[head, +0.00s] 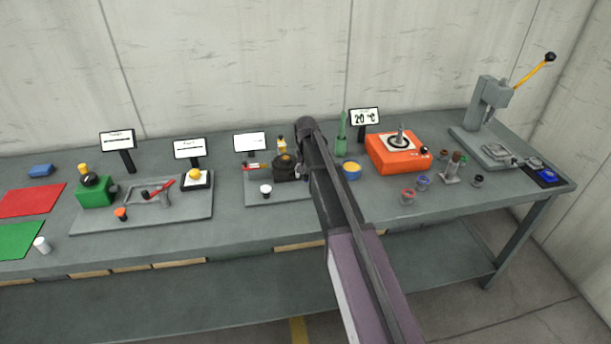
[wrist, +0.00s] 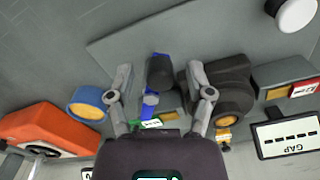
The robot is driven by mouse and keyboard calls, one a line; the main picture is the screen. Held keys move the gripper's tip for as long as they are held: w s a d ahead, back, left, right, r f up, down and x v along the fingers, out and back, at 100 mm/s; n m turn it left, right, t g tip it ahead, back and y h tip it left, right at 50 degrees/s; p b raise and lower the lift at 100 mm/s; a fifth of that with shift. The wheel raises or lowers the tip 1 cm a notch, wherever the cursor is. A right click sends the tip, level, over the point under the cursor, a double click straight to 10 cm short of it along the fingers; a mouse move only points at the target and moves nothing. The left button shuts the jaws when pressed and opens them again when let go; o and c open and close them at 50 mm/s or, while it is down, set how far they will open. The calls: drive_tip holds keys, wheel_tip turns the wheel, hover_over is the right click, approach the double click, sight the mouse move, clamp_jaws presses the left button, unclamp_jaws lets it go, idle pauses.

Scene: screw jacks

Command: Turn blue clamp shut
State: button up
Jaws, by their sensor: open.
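In the wrist view, the blue clamp (wrist: 149,104) shows as small blue parts beside a dark round-ended cylinder (wrist: 160,73), above a grey base plate (wrist: 125,50). My gripper (wrist: 160,71) is open, one finger on each side of the dark cylinder and the blue parts. I see a gap on the left; the right finger lies close to a dark block with an orange-brown round face (wrist: 234,104). I cannot tell whether the fingers touch anything. In the head view my arm hides the clamp and my fingertips.
A blue ring with a yellow inside (wrist: 87,103) and an orange machine (head: 392,153) stand close by. A display marked GAP (wrist: 286,136) and a white knob (head: 265,190) are on the other side. A press with a yellow lever (head: 490,100) stands at the far right.

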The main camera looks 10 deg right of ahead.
clamp_jaws()
drive_tip(key=shift+s+d+n, duration=0.1)
drive_tip(key=shift+s+n, duration=0.05)
drive_tip(key=shift+n, duration=0.15)
drive_tip(key=n, duration=0.1)
drive_tip(key=d+n, duration=0.1)
drive_tip(key=n, duration=0.1)
drive_tip(key=shift+s+d, duration=0.25)
drive_tip(key=shift+s, duration=0.05)
drive_tip(key=d+n, duration=0.1)
drive_tip(key=n, duration=0.2)
drive_tip(key=shift+d+n, duration=0.35)
drive_tip(key=shift+n, duration=0.05)
drive_tip(key=n, duration=0.1)
drive_tip(key=d+n, duration=0.1)
drive_tip(key=n, duration=0.1)
drive_tip(key=d+n, duration=0.1)
drive_tip(key=shift+w+d+n, duration=0.1)
drive_tip(key=shift+w+n, duration=0.15)
drive_tip(key=shift+n, duration=0.05)
drive_tip(key=shift+w+d+n, duration=0.3)
drive_tip(key=shift+d+n, duration=0.05)
drive_tip(key=shift+n, duration=0.65)
drive_tip(key=shift+w+d+n, duration=0.25)
drive_tip(key=shift+d+n, duration=0.1)
drive_tip(key=shift+n, duration=0.65)
